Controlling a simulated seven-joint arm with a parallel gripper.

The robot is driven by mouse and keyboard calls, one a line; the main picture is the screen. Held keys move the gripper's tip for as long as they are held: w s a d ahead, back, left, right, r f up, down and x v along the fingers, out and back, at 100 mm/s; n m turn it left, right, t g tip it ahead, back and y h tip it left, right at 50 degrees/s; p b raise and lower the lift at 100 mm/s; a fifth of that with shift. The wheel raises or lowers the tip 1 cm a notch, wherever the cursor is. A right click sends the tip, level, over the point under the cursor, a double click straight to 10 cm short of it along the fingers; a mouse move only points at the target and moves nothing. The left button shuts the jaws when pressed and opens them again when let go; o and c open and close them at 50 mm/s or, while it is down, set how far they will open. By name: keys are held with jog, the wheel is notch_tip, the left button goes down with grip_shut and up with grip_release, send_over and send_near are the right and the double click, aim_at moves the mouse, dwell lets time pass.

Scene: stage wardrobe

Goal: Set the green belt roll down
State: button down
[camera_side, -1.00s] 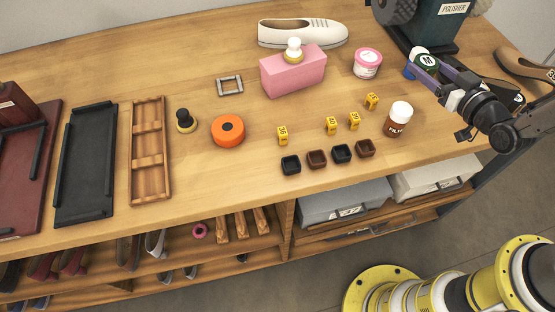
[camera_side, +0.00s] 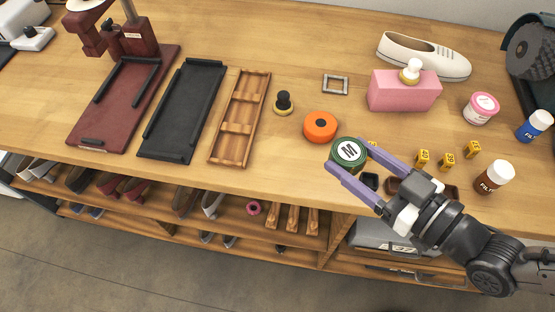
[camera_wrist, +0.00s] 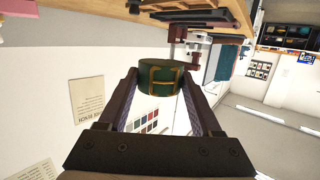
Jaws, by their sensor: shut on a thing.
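The green belt roll (camera_side: 348,151), with a white round label marked M, is between the purple-grey fingers of my gripper (camera_side: 349,156). My gripper is shut on it. In the side view the roll appears over the front part of the wooden table (camera_side: 300,175), right of and nearer than the orange roll (camera_side: 320,127). The gap between roll and table is hard to judge. In the wrist view the roll (camera_wrist: 160,76) is gripped between both fingertips, its gold buckle facing me. The fingers and arm partly hide the yellow tags and small dark cups.
Left of the orange roll are a black-and-brass stamp (camera_side: 284,102), a wooden compartment tray (camera_side: 222,147), a black tray (camera_side: 182,108) and a dark red board (camera_side: 101,122). A pink block (camera_side: 400,95), shoe (camera_side: 440,62), bottles and a polisher (camera_side: 535,50) stand right. Clear wood lies before the orange roll.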

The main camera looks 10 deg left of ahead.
jog(key=s+a, duration=0.2)
send_over(276, 168)
jog(key=shift+n+g, duration=0.3)
notch_tip(276, 168, down, 10)
jog(key=shift+s+d+r, duration=0.1)
jog(key=shift+r, duration=0.05)
jog(key=shift+f, duration=1.65)
jog(key=shift+f, duration=0.15)
jog(key=shift+c, duration=0.3)
grip_release()
